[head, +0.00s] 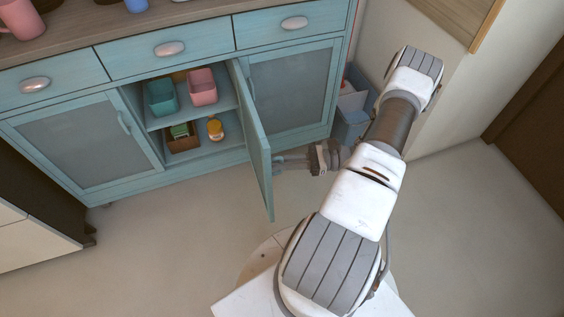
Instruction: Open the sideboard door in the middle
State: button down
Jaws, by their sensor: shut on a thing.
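The sideboard (100,115) is light blue with a wooden top. Its middle door (255,150) is swung well open, hinged on its right side, and stands out into the room nearly edge-on to the view. Behind it the middle compartment shows two shelves. My gripper (280,165) is at the right, outer face of the open door, near its free lower part, and is shut on the door's handle. The handle itself is mostly hidden by the fingers and is too small to make out.
The compartment holds a teal bin (162,97), a pink bin (202,87), a brown box (182,140) and a yellow jar (215,128). The left door (85,140) and right door (290,90) are shut. A blue-grey crate (352,120) stands right of the sideboard by the wall. Floor left of the door is clear.

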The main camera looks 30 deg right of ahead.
jog(key=c, duration=1.2)
grip_release()
jog(key=shift+o, duration=0.2)
jog(key=p+v, duration=0.1)
jog(key=v, duration=1.6)
jog(key=shift+d, duration=0.25)
jog(key=shift+w+r, duration=0.1)
jog(key=shift+r, duration=0.05)
